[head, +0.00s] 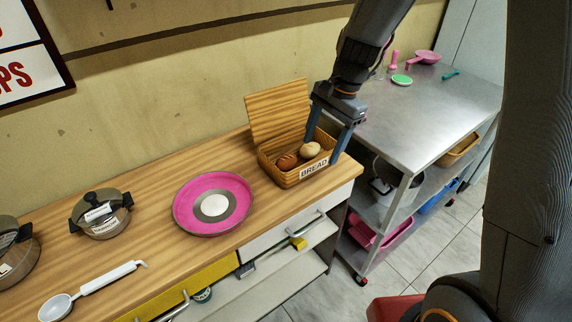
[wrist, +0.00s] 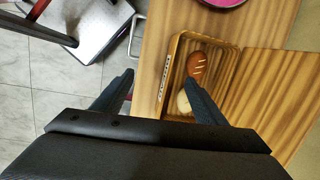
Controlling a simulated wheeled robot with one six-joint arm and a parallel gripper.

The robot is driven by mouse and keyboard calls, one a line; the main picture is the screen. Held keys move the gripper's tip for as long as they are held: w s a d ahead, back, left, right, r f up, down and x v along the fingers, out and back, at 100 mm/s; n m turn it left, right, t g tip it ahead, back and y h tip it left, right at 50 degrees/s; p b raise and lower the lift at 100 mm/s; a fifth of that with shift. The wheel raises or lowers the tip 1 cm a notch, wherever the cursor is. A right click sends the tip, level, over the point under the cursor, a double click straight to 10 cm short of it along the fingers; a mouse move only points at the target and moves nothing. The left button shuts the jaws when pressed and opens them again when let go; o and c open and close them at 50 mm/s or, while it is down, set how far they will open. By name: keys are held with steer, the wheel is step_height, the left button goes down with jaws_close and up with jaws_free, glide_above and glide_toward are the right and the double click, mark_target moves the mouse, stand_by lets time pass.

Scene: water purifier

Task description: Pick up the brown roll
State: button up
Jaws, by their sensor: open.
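The brown roll (head: 287,161) lies in the wooden bread box (head: 290,180), toward its left side in the head view. It also shows in the wrist view (wrist: 197,66), with pale score marks on top. A paler, cream roll (head: 310,150) lies beside it, partly hidden by a finger in the wrist view (wrist: 184,101). My gripper (head: 325,150) is open and empty at the right end of the box. In the wrist view its fingers (wrist: 160,82) straddle the box's near edge, one over the cream roll and one outside the box. The brown roll is not between them.
The box's open lid (head: 279,108) stands up behind it. A steel table (head: 430,110) stands to the right, beyond a gap.

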mark_target(287, 157)
steer(key=w+a+f+m, duration=0.1)
steer(key=w+a, duration=0.1)
steer(key=w+a+f+m+y, duration=0.1)
steer(key=w+a+m, duration=0.1)
steer(key=w, duration=0.1)
steer(key=w+a+f+m+y+b, duration=0.1)
steer(key=w+a+m, duration=0.1)
steer(key=shift+w+f+g, duration=0.25)
steer(key=shift+w+g, duration=0.05)
steer(key=shift+w, duration=0.05)
steer(key=shift+w+a+f+m, duration=0.1)
steer(key=shift+a+f+m, duration=0.1)
steer(key=shift+a+m, duration=0.1)
steer(key=shift+x, duration=0.85)
steer(key=p+x, duration=0.1)
steer(key=x, duration=0.1)
steer(key=s+p+x, duration=0.1)
steer(key=x, duration=0.2)
steer(key=shift+w+d, duration=0.1)
steer(key=shift+d, duration=0.15)
steer(key=shift+a+f, duration=0.15)
steer(key=shift+f, duration=0.25)
steer(key=c, duration=1.1)
